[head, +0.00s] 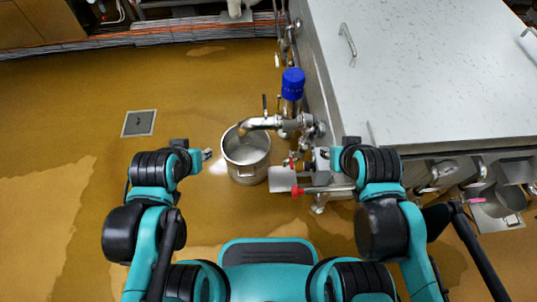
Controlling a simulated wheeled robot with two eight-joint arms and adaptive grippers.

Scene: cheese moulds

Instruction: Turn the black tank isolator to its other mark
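A small dark upright lever (264,104) stands on the metal outlet pipe (262,123) beside the tank. It may be the black isolator, but its marks are too small to read. My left gripper (207,155) is left of the steel bucket, away from the lever. My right gripper (324,154) is close to the tank's front corner and the lower pipe fittings, right of and nearer than the lever. Both grippers are too small to show whether their fingers are open or shut. I see nothing clearly held in either.
A steel bucket (246,165) stands under the outlet. A blue-capped fitting (293,84) rises behind the pipe. A red handle (300,191) and a flat metal plate (282,178) are low in front. The steel tank top (430,70) fills the right. The left floor is clear around a drain (139,123).

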